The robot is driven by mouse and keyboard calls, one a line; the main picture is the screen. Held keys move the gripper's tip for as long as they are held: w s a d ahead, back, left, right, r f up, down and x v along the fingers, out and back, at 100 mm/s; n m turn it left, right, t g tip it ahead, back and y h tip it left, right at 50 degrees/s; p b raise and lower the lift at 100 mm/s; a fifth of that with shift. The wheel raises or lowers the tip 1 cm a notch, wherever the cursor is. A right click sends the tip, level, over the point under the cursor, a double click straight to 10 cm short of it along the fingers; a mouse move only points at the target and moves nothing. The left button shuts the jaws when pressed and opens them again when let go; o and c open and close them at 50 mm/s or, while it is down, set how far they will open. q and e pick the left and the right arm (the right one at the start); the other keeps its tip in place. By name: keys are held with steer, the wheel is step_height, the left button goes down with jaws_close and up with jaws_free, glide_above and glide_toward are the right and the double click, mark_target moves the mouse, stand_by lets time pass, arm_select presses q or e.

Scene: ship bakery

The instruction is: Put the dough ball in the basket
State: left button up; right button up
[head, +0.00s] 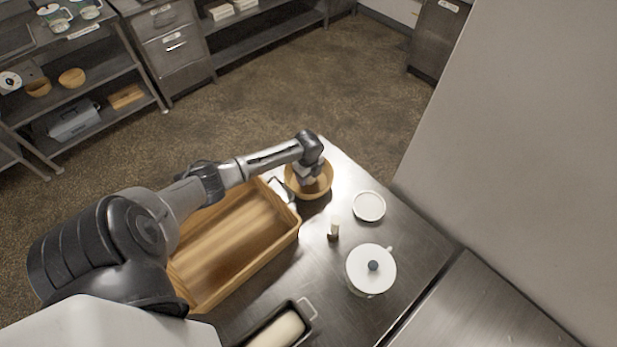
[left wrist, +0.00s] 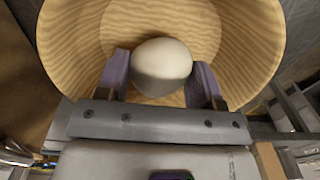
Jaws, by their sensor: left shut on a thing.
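The dough ball (left wrist: 161,60) is pale, smooth and round. In the left wrist view it sits between the two fingers of my left gripper (left wrist: 162,74), which is shut on it. The basket (left wrist: 75,40) is round, of wood colour with ringed grain, and fills the view behind the ball. In the head view the basket (head: 324,186) stands at the far end of the metal table, and my left gripper (head: 309,176) is over its opening. I cannot tell whether the ball touches the basket's floor. The ball is hidden in the head view. My right gripper is not in view.
A large wooden tray (head: 284,243) lies left of the basket. A white dish (head: 369,206), a small upright object (head: 333,232) and a lidded white pot (head: 371,270) stand to the right and nearer. A loaf tin (head: 307,313) with dough is at the front.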

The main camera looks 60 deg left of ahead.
arm_select(q)
steer(key=shift+f, duration=0.95)
steer(key=shift+f, duration=0.15)
steer(key=o, duration=1)
steer(key=shift+c, duration=0.2)
step_height(320, 180, up, 12)
steer(key=shift+r+p, duration=0.15)
steer(key=shift+p, duration=0.3)
